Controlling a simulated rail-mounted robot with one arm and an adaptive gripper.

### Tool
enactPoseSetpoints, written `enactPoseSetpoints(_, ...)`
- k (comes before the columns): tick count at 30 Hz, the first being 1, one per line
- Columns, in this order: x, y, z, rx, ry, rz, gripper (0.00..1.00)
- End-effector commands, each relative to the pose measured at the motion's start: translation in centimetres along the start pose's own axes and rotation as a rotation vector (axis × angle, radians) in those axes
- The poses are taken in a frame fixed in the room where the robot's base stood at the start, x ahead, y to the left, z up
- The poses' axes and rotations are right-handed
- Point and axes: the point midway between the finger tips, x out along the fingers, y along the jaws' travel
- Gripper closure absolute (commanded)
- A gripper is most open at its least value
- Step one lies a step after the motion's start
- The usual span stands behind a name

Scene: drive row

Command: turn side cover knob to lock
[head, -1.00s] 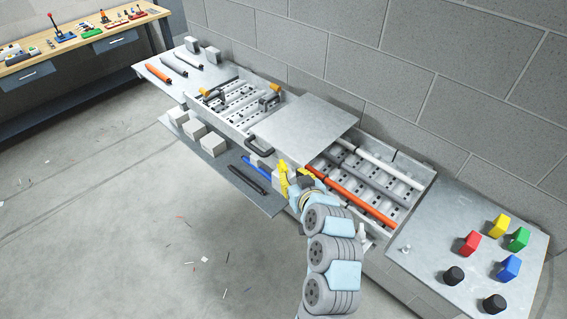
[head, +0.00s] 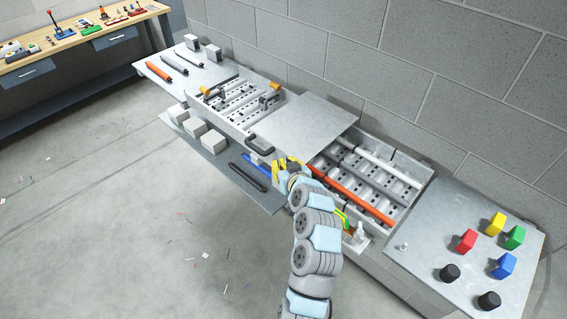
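My gripper (head: 285,167), with yellow fingers, is at the front edge of the drive row, just below the front corner of the flat grey cover plate (head: 305,125). The view is too small and my wrist too close to show whether its fingers are apart or closed on anything. I cannot clearly make out the side cover knob; it may be hidden behind my gripper. A small part striped green, yellow and red (head: 343,217) shows right of my arm, beside a small upright grey piece (head: 361,231).
An open tray holds orange (head: 360,196) and white (head: 378,162) rods. A dark handle (head: 259,143) sticks out left of my gripper. A lower shelf (head: 215,160) carries grey blocks and dark and blue rods. A panel (head: 420,245) with coloured knobs stands right. The floor in front is open.

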Motion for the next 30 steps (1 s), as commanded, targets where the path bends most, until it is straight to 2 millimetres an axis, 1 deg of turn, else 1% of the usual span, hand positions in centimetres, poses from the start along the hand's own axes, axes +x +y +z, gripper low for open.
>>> enactPoseSetpoints(6,0.02,0.01,-0.01,0.000,0.001,0.000,0.75)
enactPoseSetpoints(7,0.02,0.01,-0.01,0.000,0.001,0.000,0.74)
enactPoseSetpoints(8,0.01,0.01,-0.02,0.000,0.001,0.000,0.82)
enactPoseSetpoints(9,0.01,0.01,-0.02,0.000,0.001,0.001,0.94)
enactPoseSetpoints(10,0.01,0.01,-0.02,0.000,0.001,0.001,1.00)
enactPoseSetpoints(23,0.00,-0.05,-0.07,0.003,0.000,0.008,1.00)
enactPoseSetpoints(30,-0.08,-0.16,-0.29,0.027,0.000,0.069,1.00)
